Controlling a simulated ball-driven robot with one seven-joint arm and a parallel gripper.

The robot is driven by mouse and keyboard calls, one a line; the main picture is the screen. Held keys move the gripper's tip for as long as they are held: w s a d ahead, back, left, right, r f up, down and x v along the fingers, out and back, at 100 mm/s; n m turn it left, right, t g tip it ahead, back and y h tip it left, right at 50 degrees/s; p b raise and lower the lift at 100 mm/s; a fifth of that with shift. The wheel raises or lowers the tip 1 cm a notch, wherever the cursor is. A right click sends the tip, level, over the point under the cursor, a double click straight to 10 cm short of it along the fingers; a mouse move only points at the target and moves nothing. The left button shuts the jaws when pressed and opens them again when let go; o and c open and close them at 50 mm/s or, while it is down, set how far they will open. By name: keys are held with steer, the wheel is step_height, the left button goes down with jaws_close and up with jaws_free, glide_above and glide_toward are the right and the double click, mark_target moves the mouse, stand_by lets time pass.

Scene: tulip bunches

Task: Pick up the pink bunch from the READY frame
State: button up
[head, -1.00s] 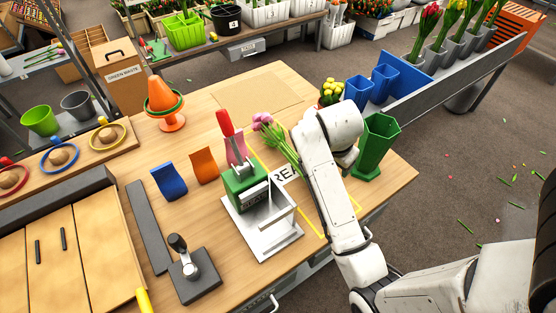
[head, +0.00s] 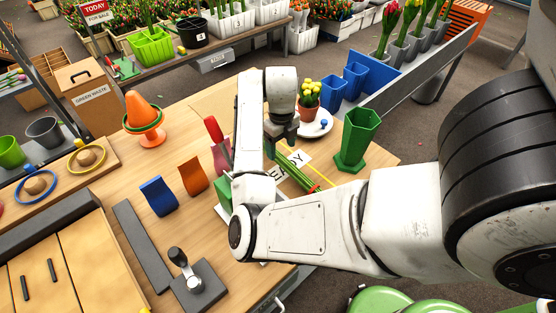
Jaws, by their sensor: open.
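The READY frame is a yellow outline (head: 320,174) with a white lettered label (head: 299,158) on the wooden bench. Green stems (head: 299,179) of the bunch lie across it, slanting down to the right. The bunch's pink heads are hidden behind my arm. My gripper (head: 283,131) is a dark shape below my white wrist, pointing down above the upper end of the stems. It is open, and its fingertips are hard to make out. I cannot tell whether it touches the bunch.
A green hexagonal vase (head: 357,140) stands right of the frame. A white plate (head: 316,124) and a potted yellow plant (head: 308,95) are behind it. Blue and orange holders stand further left.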

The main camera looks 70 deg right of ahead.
mark_target(282, 157)
steer(key=shift+s+f+p, duration=0.2)
steer(key=shift+f+p, duration=0.45)
steer(key=shift+f, duration=2.95)
steer(key=c, duration=1.2)
steer(key=shift+r, duration=0.1)
steer(key=shift+c, duration=0.2)
steer(key=shift+r+b, duration=0.3)
steer(key=shift+r, duration=0.3)
steer(key=s+a+r, duration=0.1)
steer(key=r, duration=0.1)
steer(key=s+a+r, duration=0.1)
steer(key=r, duration=0.2)
steer(key=s+a+r, duration=0.1)
steer(key=s+r, duration=0.1)
steer(key=r, duration=0.1)
steer(key=shift+s+a+r, duration=0.1)
steer(key=shift+a+r, duration=0.15)
steer(key=shift+a, duration=0.15)
steer(key=s+a+r, duration=0.3)
steer(key=s+a, duration=0.2)
steer(key=s, duration=0.1)
steer(key=shift+s+p, duration=0.3)
steer(key=shift+a, duration=0.1)
